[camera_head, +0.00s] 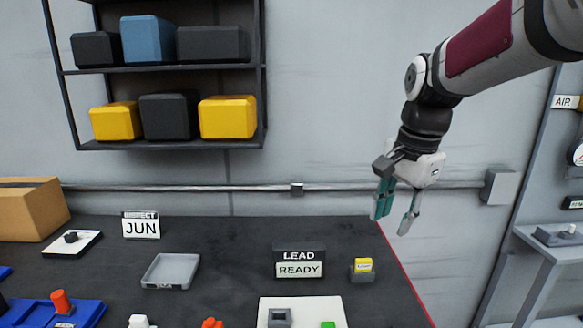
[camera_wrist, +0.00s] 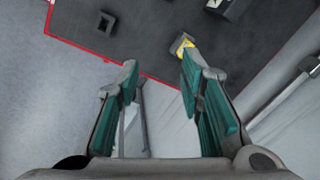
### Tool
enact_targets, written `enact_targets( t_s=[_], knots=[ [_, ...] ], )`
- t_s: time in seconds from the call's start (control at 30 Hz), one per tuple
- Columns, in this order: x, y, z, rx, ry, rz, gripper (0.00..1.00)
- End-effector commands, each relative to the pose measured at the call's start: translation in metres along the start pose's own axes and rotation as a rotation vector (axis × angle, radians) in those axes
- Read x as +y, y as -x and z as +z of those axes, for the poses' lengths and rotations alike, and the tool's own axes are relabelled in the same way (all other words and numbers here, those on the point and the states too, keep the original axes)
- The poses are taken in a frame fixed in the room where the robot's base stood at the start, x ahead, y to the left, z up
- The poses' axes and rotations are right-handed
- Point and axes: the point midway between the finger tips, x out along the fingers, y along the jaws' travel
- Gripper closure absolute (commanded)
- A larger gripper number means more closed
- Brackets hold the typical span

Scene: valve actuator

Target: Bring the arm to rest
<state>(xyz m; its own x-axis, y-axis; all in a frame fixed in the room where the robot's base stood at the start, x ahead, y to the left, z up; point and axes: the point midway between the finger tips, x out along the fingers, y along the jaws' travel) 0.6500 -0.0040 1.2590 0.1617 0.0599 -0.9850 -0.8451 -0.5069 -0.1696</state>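My gripper (camera_head: 393,209) hangs from my arm at the right of the head view, fingers pointing down. It is in the air by the right edge of the dark table (camera_head: 225,240). In the wrist view my gripper (camera_wrist: 158,75) shows its two teal-padded fingers spread apart with nothing between them. The floor and a small part of a stand show beyond the fingers.
A yellow-topped block (camera_head: 362,266) and a LEAD READY sign (camera_head: 299,262) stand on the table's right part. A grey tray (camera_head: 171,270) lies further left. A wall shelf (camera_head: 170,145) holds several bins. A side bench (camera_head: 550,240) stands at far right.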

Motion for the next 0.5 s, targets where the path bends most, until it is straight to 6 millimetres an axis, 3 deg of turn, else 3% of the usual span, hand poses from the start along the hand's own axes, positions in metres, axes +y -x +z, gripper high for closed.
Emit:
enact_targets(
  t_s=[0.2, 0.5],
  knots=[
    [0.059, 0.034, 0.038, 0.063, 0.325, -0.084, 0.65],
    [0.136, 0.043, 0.087, 0.21, 0.772, -0.129, 0.65]
  ],
)
